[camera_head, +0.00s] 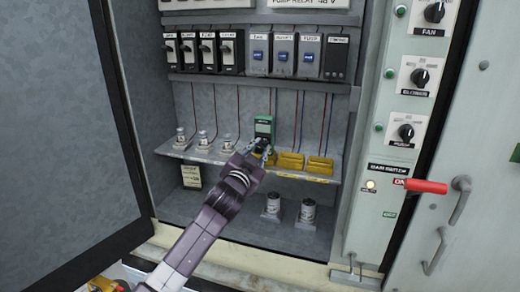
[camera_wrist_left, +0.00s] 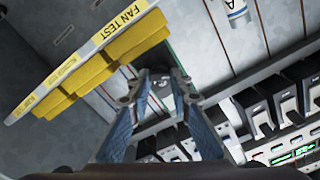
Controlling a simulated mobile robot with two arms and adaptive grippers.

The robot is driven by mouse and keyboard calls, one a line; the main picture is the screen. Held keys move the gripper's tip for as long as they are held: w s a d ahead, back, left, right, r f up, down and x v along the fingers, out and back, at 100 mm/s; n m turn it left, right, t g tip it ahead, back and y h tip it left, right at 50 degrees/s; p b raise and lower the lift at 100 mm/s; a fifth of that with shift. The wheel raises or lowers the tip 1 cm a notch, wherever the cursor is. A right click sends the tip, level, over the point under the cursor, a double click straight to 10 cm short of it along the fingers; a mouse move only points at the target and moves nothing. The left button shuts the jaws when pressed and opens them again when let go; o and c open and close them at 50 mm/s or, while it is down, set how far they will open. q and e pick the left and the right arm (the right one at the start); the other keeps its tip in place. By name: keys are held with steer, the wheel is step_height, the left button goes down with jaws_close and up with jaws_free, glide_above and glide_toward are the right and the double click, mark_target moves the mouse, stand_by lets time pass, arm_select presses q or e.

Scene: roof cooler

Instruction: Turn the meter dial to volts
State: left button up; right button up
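The meter (camera_head: 263,126) is a small green box with a dark screen, standing upright on the shelf in the cabinet. My left gripper (camera_head: 262,147) is right in front of its lower part and hides its dial in the head view. In the left wrist view the two blue-grey fingers of the left gripper (camera_wrist_left: 163,75) are partly apart, with a gap between their tips.
Yellow holders (camera_head: 290,160) stand close to the right of the meter on the shelf (camera_head: 210,156). Small white-topped posts (camera_head: 203,138) stand to its left. Wires hang behind. The open door (camera_head: 60,130) is at left; a red switch handle (camera_head: 427,186) juts out at right.

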arm_select(q)
jaws_close()
steer(key=shift+m, duration=0.3)
steer(key=m+p, duration=0.1)
steer(key=m, duration=0.2)
steer(key=shift+d+f+m+p, duration=0.15)
steer(key=shift+m+p, duration=0.35)
steer(key=shift+m, duration=1.6)
steer(key=o, duration=0.6)
jaws_free()
steer(key=shift+s, duration=0.1)
